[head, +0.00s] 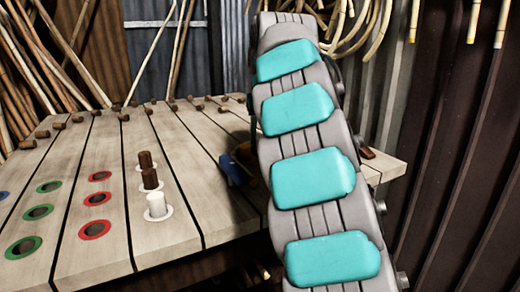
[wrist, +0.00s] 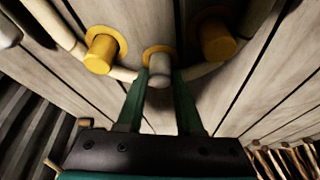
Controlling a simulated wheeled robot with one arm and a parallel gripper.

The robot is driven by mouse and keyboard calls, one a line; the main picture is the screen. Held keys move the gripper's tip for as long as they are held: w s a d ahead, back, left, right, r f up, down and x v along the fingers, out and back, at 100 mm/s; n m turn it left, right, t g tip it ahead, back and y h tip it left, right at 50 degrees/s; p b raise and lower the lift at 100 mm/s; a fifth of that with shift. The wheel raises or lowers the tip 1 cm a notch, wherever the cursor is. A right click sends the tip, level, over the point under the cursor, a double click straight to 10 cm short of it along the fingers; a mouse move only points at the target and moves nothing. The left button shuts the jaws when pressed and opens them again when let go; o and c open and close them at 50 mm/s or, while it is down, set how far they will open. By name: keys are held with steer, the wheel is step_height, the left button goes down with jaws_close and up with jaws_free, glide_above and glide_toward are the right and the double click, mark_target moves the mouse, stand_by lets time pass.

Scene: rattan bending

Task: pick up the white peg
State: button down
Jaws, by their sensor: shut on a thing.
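In the wrist view, a white-grey peg (wrist: 159,68) stands in a hole with a yellow ring, between the two green fingertips of my gripper (wrist: 160,82). The fingers are shut on it, and it still appears to be within its ring. In the head view, another white peg (head: 156,205) stands upright in a white ring on the slatted table (head: 190,225), apart from my arm. My gripper and the peg it holds are hidden behind my arm in the head view.
Yellow pegs (wrist: 102,53) and (wrist: 217,41) flank the held peg, and pale rattan (wrist: 60,32) runs close by. Two brown pegs (head: 150,179) stand behind the white one. Green-ringed (head: 23,247) and red-ringed (head: 95,229) holes lie left. A blue object (head: 231,169) lies beside my arm.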

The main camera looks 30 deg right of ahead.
steer(key=shift+r, duration=0.1)
stand_by(0.3)
step_height(320, 180, up, 4)
steer(key=p, duration=0.3)
steer(key=shift+f, duration=0.2)
steer(key=shift+s+f+b, duration=0.25)
steer(key=shift+s+b, duration=0.05)
steer(key=shift+b, duration=0.05)
steer(key=s+b, duration=0.1)
steer(key=s, duration=0.3)
steer(key=s+r+b, duration=0.1)
steer(key=s+b, duration=0.1)
steer(key=s, duration=0.3)
steer(key=s+b, duration=0.2)
steer(key=s, duration=0.3)
steer(key=shift+a+r, duration=0.25)
steer(key=shift+a, duration=0.05)
steer(key=shift+s+r, duration=0.15)
steer(key=shift+s, duration=0.55)
